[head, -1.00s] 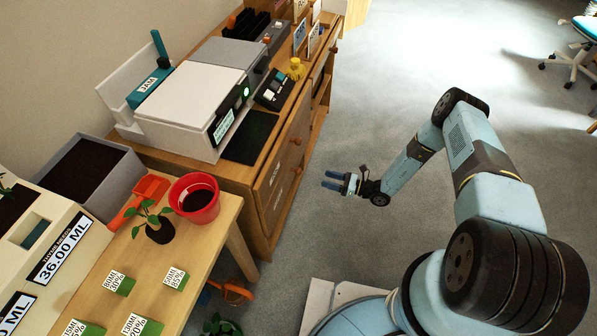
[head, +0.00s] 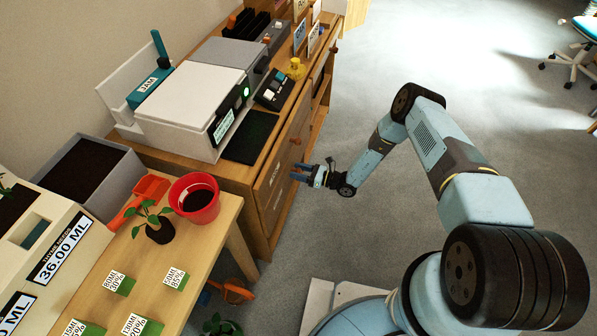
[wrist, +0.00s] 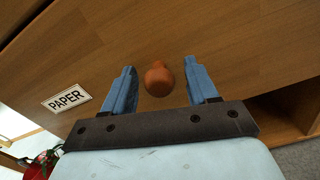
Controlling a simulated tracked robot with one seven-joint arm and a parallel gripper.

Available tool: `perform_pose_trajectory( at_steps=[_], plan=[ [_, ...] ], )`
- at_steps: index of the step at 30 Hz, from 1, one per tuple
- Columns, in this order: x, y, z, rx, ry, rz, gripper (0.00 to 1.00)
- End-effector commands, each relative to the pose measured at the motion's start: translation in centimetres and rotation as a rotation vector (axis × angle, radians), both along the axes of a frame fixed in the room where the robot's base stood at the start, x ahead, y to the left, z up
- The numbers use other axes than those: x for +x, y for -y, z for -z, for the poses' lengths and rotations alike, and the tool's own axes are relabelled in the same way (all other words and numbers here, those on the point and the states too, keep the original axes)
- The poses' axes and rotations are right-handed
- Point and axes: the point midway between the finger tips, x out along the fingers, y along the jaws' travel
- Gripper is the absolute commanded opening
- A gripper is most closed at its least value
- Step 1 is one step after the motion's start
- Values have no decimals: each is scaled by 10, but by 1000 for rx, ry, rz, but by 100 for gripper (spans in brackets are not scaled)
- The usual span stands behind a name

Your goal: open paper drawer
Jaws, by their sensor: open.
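The paper drawer front (wrist: 190,40) is brown wood and carries a white PAPER label (wrist: 67,98). It looks shut in the wrist view. My gripper (wrist: 160,88) points at the drawer front and is empty; I cannot tell if a finger touches the knob. In the head view my gripper (head: 302,172) is at the cabinet's drawer side (head: 272,185), where the fingers hide the lower knob. Another knob (head: 297,141) shows above it.
A printer (head: 195,105) stands on the cabinet top. A low wooden table (head: 205,240) with a red pot (head: 195,198) and a small plant (head: 158,228) is at the left. Grey floor (head: 370,75) is clear to the right of the cabinet.

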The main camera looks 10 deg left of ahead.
Motion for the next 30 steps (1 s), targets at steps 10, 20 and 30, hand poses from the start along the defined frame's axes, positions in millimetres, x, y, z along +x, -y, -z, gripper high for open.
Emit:
perform_pose_trajectory(
  at_steps=[10, 20, 30],
  plan=[
    [0, -2, 0, 0, 0, 0, 55],
    [0, -1, 0, 0, 1, 0, 23],
    [1, -1, 0, -1, 2, 2, 0]
  ],
)
